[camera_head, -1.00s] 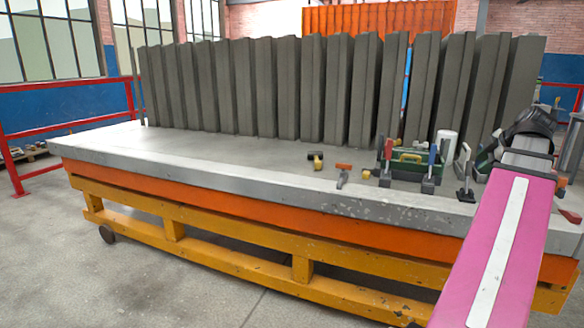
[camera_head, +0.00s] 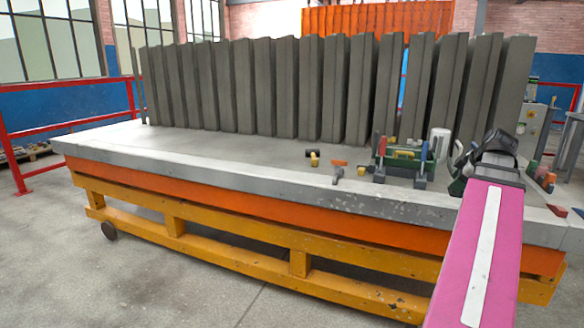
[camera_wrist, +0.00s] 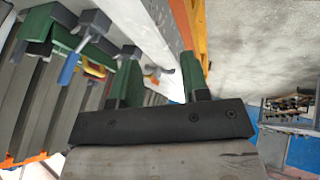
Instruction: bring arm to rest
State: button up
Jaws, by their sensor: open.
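My gripper (camera_wrist: 158,85) shows in the wrist view with its two green-padded fingers apart and nothing between them. The edge of the grey casting table lies beyond the fingers. In the head view my pink arm rises at the lower right and its dark end stands over the right part of the table (camera_head: 200,150). The gripper's fingers cannot be made out there.
Tall grey ribbed panels (camera_head: 270,90) stand along the table's back. Clamps with red and blue handles (camera_head: 422,165), a white cylinder (camera_head: 440,142), a red-headed hammer (camera_head: 338,170) and a yellow-black tool (camera_head: 313,158) are on the table. The table's left part is clear. A red rail (camera_head: 70,127) stands at left.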

jog(key=w+a+f+m+g, duration=0.2)
jog(key=a+f+m, duration=0.1)
jog(key=a+f, duration=0.7)
jog(key=w+a+f+m+g, duration=0.2)
jog(key=a+f+m, duration=0.2)
jog(key=a+f, duration=0.55)
jog(key=s+a+f+m+g+h, duration=0.1)
jog(key=s+a+f+m, duration=0.1)
jog(key=a+f, duration=0.5)
jog(key=s+a+f+m+g+h, duration=0.1)
jog(key=s+a+f+m, duration=0.2)
jog(key=f, duration=1)
jog(key=s+a, duration=0.1)
jog(key=a, duration=0.2)
jog(key=shift+s+a, duration=0.2)
jog(key=shift+a, duration=0.15)
